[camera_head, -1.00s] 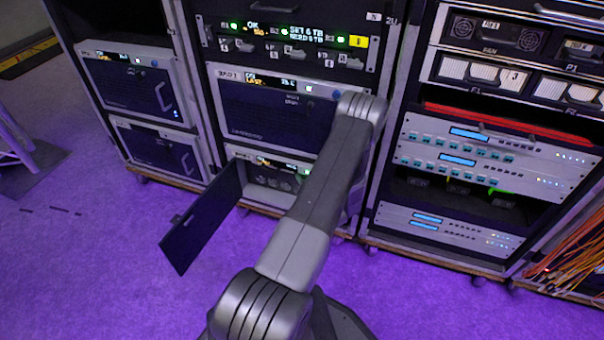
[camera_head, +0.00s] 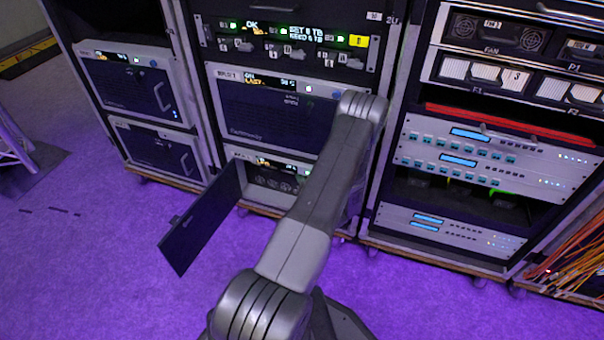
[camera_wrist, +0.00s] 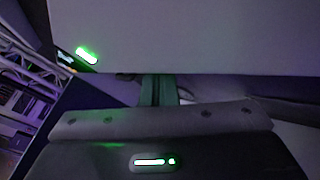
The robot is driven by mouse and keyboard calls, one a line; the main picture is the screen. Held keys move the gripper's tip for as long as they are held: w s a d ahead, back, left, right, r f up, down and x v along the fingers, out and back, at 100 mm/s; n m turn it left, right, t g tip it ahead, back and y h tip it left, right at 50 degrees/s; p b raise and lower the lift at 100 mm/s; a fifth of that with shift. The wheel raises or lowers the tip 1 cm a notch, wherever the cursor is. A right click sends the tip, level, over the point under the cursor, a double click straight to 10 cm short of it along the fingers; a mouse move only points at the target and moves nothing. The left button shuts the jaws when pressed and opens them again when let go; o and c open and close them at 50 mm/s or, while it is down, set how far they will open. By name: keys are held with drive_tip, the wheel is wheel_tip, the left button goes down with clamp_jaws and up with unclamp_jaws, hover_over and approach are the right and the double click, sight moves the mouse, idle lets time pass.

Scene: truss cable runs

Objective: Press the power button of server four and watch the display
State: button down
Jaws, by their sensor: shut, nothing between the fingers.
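The lower server in the middle rack (camera_head: 240,155) has a lit display strip (camera_head: 268,163) and its dark front door (camera_head: 203,222) swung open to the left. I cannot read a number on it, so I cannot tell whether it is server four. My arm covers its right side and hides my gripper in the head view. In the wrist view my gripper (camera_wrist: 158,90) is shut and empty, its fingers close to a large pale surface (camera_wrist: 200,35). A green lit spot (camera_wrist: 87,56) shows at upper left. I cannot tell whether the fingertips touch anything.
Above it sits another server (camera_head: 265,122) with a lit display, and a unit with green lights (camera_head: 290,38). Left (camera_head: 125,90) and right (camera_head: 490,150) racks stand close by. Orange cables (camera_head: 575,255) hang at lower right.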

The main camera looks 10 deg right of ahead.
drive_tip(key=shift+s+a+r, duration=0.1)
drive_tip(key=shift+s+a, duration=0.55)
drive_tip(key=shift+s, duration=0.35)
drive_tip(key=shift+s+a, duration=0.65)
drive_tip(key=shift+s, duration=0.35)
drive_tip(key=shift+w, duration=0.1)
drive_tip(key=shift+s+a+p, duration=0.75)
drive_tip(key=shift+s+p, duration=0.05)
drive_tip(key=shift+s, duration=0.3)
drive_tip(key=shift+s+a+p, duration=0.75)
drive_tip(key=shift+s, duration=0.35)
